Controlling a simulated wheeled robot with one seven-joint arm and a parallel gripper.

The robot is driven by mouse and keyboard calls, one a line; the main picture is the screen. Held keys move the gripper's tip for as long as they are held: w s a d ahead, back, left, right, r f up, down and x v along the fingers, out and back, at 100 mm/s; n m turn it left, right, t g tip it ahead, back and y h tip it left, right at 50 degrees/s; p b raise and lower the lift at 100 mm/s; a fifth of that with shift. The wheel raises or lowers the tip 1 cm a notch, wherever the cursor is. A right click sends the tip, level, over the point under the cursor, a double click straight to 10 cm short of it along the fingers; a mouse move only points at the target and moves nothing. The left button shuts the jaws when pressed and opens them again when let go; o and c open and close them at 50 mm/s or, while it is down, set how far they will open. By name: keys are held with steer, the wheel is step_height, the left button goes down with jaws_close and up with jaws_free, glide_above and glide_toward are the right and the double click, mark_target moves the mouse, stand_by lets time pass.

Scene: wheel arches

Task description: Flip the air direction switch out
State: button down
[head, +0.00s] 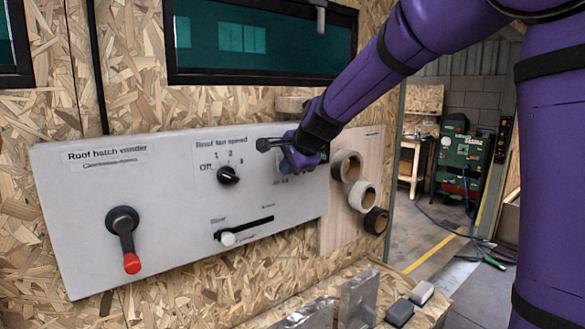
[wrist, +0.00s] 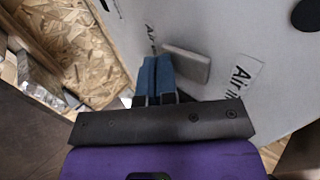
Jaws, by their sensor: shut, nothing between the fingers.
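The air direction switch (wrist: 186,66) is a grey flat rocker on the pale panel, seen in the wrist view between two labels. The label on its right starts "Air in"; the one on its left starts "Air" and is cut off by the view angle. My gripper (wrist: 157,66) has its two blue fingers together and empty, just left of the switch. I cannot tell whether they touch it. In the head view my gripper (head: 284,165) is at the panel's right part and hides the switch.
The grey panel (head: 170,190) also bears a red-tipped crank (head: 124,240), a black fan speed knob (head: 228,175) and a slider with a white knob (head: 228,238). Tape rolls (head: 362,194) hang just right of the panel. A ledge with small blocks (head: 400,311) lies below.

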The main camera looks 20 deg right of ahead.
stand_by(0.3)
steer(key=shift+w+f, duration=0.1)
steer(key=shift+w, duration=0.1)
steer(key=shift+r, duration=0.9)
